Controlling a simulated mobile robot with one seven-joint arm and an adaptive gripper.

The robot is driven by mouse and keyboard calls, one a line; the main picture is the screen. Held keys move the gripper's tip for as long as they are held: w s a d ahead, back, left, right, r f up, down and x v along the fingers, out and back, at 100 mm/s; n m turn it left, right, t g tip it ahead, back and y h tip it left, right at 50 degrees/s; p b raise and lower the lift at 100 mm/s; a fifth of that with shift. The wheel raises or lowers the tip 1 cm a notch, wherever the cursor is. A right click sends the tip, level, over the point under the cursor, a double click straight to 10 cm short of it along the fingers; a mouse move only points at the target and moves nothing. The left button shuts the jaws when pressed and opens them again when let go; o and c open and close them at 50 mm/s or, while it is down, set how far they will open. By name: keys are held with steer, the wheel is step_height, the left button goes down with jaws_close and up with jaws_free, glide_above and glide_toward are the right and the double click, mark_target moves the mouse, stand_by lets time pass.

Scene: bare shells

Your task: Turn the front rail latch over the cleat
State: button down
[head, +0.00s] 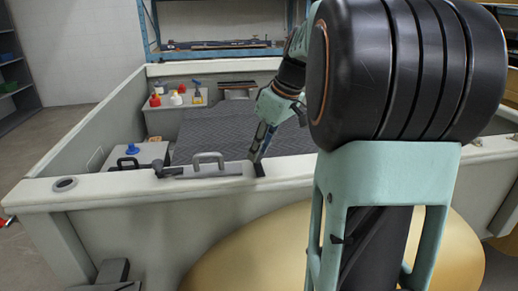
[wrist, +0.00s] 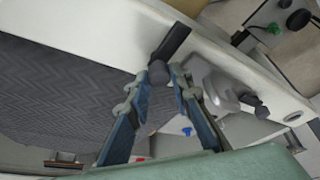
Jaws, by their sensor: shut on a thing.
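The front rail (head: 110,191) of a pale boat-like shell runs across the head view. A black latch bar (wrist: 175,42) lies across this rail; its dark end (head: 259,170) shows at my gripper in the head view. My gripper (wrist: 159,73) is shut on the latch's round knob (wrist: 158,75), which sits between the fingertips. The grey looped cleat (head: 208,160) stands on the rail left of my gripper and also shows in the wrist view (wrist: 222,92). The latch bar points away from the cleat, not over it. The fingers partly hide the knob.
A dark knobbed fitting (head: 166,173) sits on the rail left of the cleat, then a round ring (head: 65,184). Inside stand a grey box (head: 140,158) with a blue knob and several small bottles (head: 176,97). A dark patterned floor (head: 215,130) lies behind the rail.

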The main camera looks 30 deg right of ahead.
steer(key=shift+m, duration=0.3)
steer(key=m, duration=0.1)
steer(key=m+h+b, duration=0.1)
steer(key=m, duration=0.1)
steer(key=shift+a+m+t+h, duration=0.2)
steer(key=shift+m+t+h, duration=0.1)
steer(key=shift+t, duration=0.1)
steer(key=m+h, duration=0.1)
steer(key=m, duration=0.1)
steer(key=m+h, duration=0.1)
steer(key=m, duration=0.2)
steer(key=shift+a, duration=0.15)
steer(key=m+h, duration=0.1)
steer(key=m, duration=0.2)
steer(key=m+g+h, duration=0.1)
steer(key=m, duration=0.1)
steer(key=shift+w+m+p, duration=0.15)
steer(key=shift+m+p, duration=0.2)
steer(key=shift+m, duration=0.05)
steer(key=shift+m+g+h, duration=0.4)
steer(key=shift+m+g, duration=0.4)
steer(key=shift+m, duration=1)
steer(key=c, duration=1.7)
jaws_free()
steer(key=shift+a, duration=0.1)
steer(key=shift+c, duration=0.2)
steer(key=shift+r, duration=0.1)
